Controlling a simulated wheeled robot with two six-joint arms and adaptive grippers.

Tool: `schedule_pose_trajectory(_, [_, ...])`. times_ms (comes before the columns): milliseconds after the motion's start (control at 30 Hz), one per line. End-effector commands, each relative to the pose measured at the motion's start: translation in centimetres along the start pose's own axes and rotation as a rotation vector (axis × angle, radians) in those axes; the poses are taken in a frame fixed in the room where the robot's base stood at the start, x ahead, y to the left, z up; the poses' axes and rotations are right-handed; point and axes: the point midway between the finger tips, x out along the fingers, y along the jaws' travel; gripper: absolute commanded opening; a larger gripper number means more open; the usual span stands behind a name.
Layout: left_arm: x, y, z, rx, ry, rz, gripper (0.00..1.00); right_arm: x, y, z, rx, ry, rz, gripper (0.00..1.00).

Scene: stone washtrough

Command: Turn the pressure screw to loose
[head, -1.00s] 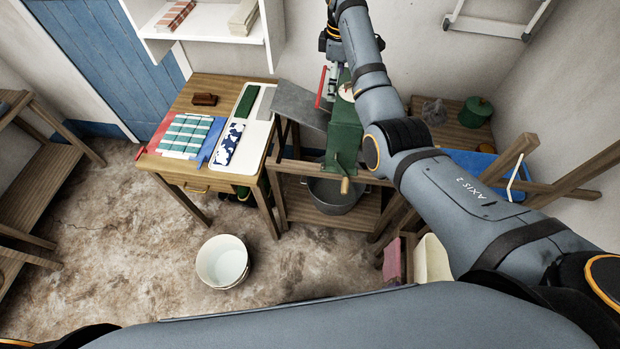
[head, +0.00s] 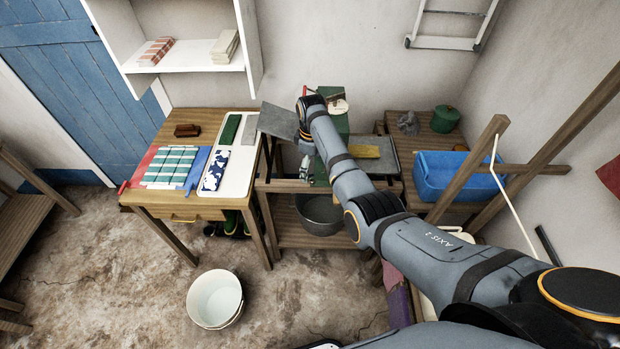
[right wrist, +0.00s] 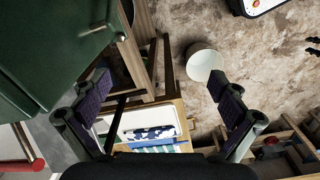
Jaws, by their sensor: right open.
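The green wringer (head: 341,124) stands against the back wall, partly covered by my right arm. A pale round disc (head: 338,106) is on its top, and a red bar (head: 309,91) shows beside it. I cannot tell for sure which part is the pressure screw. My right gripper (head: 306,166) is in front of the wringer's left side, lower than its top. In the right wrist view the gripper (right wrist: 163,90) is open with nothing between its fingers. The wringer's green body (right wrist: 55,50) and the red bar (right wrist: 22,165) are at the left there, outside the fingers. My left gripper is out of view.
A wooden table (head: 180,207) with cloths stands left of the wringer. A metal tub (head: 319,215) is below it. A white bucket (head: 215,299) stands on the floor. A blue basin (head: 440,174) is at right. A white shelf (head: 190,62) hangs above the table.

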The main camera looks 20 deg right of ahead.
Motion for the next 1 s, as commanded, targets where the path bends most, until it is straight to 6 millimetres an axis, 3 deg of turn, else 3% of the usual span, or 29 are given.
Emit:
schedule_pose_trajectory(200, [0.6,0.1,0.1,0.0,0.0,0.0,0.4,2.6,-0.3,0.5,0.029,0.001,0.002,0.98])
schedule_pose_trajectory(567, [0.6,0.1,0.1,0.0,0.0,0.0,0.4,2.9,-0.3,0.6,0.034,0.002,0.003,0.98])
schedule_pose_trajectory(633, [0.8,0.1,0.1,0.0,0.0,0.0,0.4,3.9,-0.6,0.9,0.044,0.0,0.001,0.98])
schedule_pose_trajectory(667, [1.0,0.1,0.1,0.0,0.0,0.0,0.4,5.1,-0.9,1.2,0.057,-0.002,-0.001,0.98])
schedule_pose_trajectory(767, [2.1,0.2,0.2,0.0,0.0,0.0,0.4,12.7,-2.8,3.7,0.148,-0.007,-0.003,0.98])
schedule_pose_trajectory(900, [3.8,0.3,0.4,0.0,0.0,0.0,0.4,26.4,-8.2,9.9,0.346,-0.005,0.016,0.98])
schedule_pose_trajectory(1000, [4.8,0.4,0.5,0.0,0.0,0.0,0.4,33.9,-13.0,14.8,0.477,-0.001,0.033,0.98])
